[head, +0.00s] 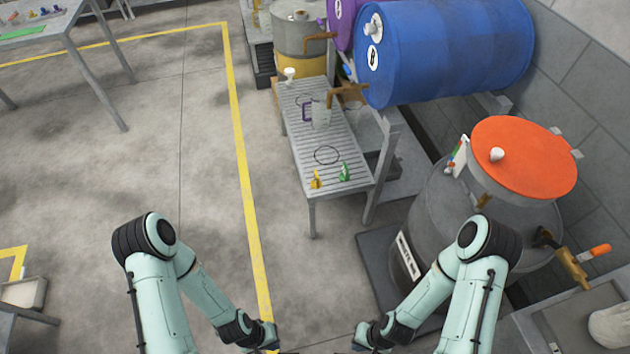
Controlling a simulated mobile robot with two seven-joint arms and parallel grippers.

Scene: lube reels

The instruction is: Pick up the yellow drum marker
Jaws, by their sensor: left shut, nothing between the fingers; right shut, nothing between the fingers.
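A small yellow marker (316,179), seemingly the drum marker, stands on the near end of a grey slatted bench (305,135). A similar green marker (345,172) stands just to its right, apart from it. My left gripper (273,343) is at the bottom edge, left of the picture's middle, shut and empty. My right gripper (357,343) is at the bottom edge to its right, also shut and empty. Both are partly cut off by the frame and well short of the bench.
The bench also holds a clear jug (321,116) with a purple handle and a dark ring outline (327,155). A blue drum (445,50) lies behind it. A grey drum with an orange lid (525,158) stands at right. Open floor (120,165) lies left.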

